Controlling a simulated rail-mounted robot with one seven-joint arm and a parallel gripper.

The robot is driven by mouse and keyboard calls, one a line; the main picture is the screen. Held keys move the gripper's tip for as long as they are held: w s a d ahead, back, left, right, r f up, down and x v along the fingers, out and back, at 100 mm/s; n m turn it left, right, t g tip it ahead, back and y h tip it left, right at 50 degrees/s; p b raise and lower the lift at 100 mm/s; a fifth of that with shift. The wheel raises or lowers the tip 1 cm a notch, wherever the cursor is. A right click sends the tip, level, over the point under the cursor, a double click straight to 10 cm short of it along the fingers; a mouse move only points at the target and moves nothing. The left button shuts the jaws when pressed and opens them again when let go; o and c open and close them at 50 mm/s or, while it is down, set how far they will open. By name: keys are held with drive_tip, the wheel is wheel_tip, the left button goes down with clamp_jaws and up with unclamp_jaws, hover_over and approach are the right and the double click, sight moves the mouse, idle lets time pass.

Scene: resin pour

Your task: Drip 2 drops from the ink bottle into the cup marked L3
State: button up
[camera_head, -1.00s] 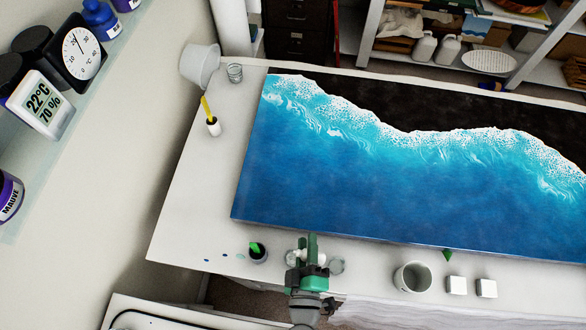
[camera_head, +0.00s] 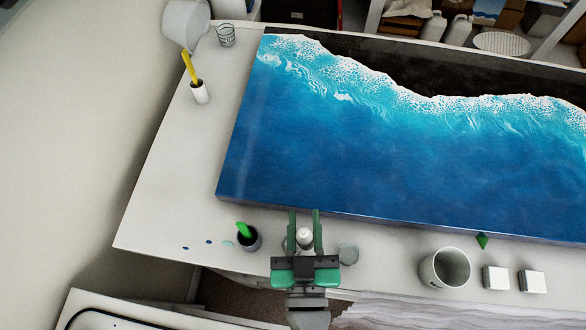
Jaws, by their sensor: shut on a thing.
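My gripper (camera_head: 304,220) is at the front edge of the table, its two green fingers on either side of a small white-topped bottle (camera_head: 304,236). It is shut on this bottle, which looks like the ink bottle; no label can be read. A clear cup sits partly hidden behind the left finger. Another small clear cup (camera_head: 348,254) stands just right of the gripper. A dark cup (camera_head: 251,242) with a green stick stands to its left. I cannot read an L3 mark on any cup.
A blue and white resin panel (camera_head: 350,150) lies just behind the gripper. A grey mug-like cup (camera_head: 445,268), two white blocks (camera_head: 496,278) and a green marker (camera_head: 482,241) are to the right. A white pot (camera_head: 186,24), a glass (camera_head: 225,36) and a yellow-handled brush (camera_head: 190,67) stand at back left.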

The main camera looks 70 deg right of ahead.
drive_tip(key=shift+r+m, duration=0.5)
drive_tip(key=shift+r, duration=0.55)
drive_tip(key=shift+f, duration=0.1)
